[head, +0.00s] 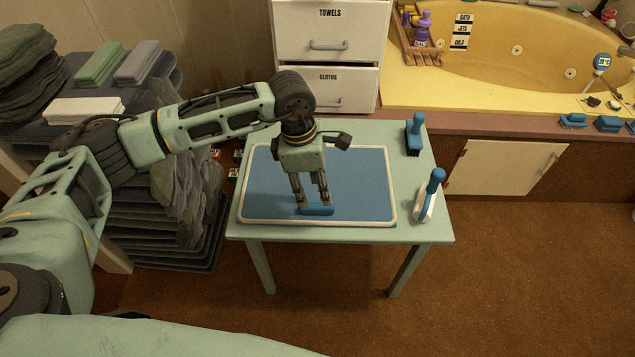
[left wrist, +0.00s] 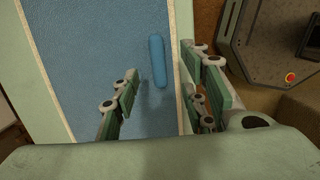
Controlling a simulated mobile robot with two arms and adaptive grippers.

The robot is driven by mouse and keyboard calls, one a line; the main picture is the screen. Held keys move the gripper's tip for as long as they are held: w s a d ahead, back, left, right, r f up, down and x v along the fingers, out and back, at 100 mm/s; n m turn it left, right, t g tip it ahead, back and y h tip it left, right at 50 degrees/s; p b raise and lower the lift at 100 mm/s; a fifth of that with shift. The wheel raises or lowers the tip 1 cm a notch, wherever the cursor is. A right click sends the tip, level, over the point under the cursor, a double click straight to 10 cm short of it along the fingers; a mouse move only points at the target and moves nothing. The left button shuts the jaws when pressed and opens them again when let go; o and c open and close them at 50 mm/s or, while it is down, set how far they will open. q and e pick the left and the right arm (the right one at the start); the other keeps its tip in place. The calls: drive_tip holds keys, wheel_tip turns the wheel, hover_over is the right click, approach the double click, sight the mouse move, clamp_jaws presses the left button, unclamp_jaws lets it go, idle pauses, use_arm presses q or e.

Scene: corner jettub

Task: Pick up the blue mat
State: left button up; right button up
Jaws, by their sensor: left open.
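The blue mat (head: 350,180) is a flat rectangle with a pale border, lying on a small pale green table (head: 415,225). A blue bar-shaped grip (head: 317,211) stands out at its near edge. In the left wrist view the mat (left wrist: 90,60) fills the left and the bar (left wrist: 158,60) lies between the finger lines. My left gripper (head: 312,202) points down over the near edge, open, its fingertips close to the bar; the head view does not show clearly whether they touch it. The fingers (left wrist: 160,75) look empty in the left wrist view. My right gripper is not in view.
A shelf of folded towels (head: 60,110) is at left. A drawer cabinet (head: 328,60) and yellow tub (head: 480,80) stand behind. Carpet at right is clear.

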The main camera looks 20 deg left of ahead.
sight(316, 204)
use_arm(q)
drive_tip(key=shift+w+a+f, duration=0.1)
drive_tip(key=shift+a+f, duration=0.1)
drive_tip(key=shift+f, duration=0.4)
drive_tip(key=shift+w+a+f, duration=0.1)
drive_tip(key=shift+a+f, duration=0.1)
drive_tip(key=shift+f, duration=0.35)
drive_tip(key=f, duration=0.2)
drive_tip(key=d+f, duration=0.1)
drive_tip(key=f, duration=0.2)
drive_tip(key=shift+b, duration=0.3)
drive_tip(key=shift+f, duration=0.2)
clamp_jaws()
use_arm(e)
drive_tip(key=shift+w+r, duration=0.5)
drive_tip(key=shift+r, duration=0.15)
use_arm(q)
drive_tip(key=shift+r, duration=0.1)
